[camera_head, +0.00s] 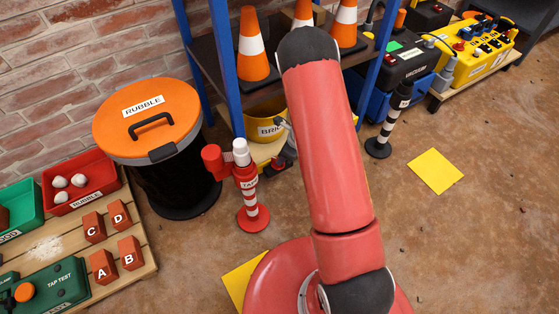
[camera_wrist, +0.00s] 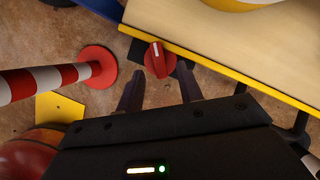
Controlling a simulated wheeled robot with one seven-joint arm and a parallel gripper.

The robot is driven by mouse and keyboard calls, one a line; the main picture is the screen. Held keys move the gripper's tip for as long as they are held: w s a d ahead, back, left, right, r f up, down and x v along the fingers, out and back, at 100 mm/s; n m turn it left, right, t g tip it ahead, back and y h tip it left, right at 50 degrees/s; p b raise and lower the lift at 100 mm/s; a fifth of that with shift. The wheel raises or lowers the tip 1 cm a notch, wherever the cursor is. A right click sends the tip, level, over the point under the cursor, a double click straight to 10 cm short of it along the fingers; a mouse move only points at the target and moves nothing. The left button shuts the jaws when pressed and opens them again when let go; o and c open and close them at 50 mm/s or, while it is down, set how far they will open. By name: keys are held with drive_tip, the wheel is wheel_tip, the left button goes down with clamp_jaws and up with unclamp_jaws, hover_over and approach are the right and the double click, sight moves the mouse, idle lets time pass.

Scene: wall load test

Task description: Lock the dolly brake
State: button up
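The dolly brake is a red knob (camera_wrist: 157,60) with a white line, on a dark plate at the yellow edge of the wooden dolly (camera_wrist: 215,38). The line points roughly up, toward the dolly deck. My gripper (camera_wrist: 161,80) is open in the wrist view, one dark finger on each side of the knob's lower end. I see nothing between the fingers, and cannot tell whether they touch the knob. In the head view the dolly (camera_head: 262,153) shows under a yellow brick bucket (camera_head: 267,124); my arm hides most of the gripper there.
A red-and-white striped tape post (camera_head: 250,190) stands close left of my gripper. A black rubble bin (camera_head: 175,165) with an orange lid is further left. The blue-framed shelf (camera_head: 228,70) with cones rises behind. Floor to the right is mostly clear, with a yellow square (camera_head: 435,171).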

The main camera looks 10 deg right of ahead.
drive_tip(key=shift+x, duration=1.45)
clamp_jaws()
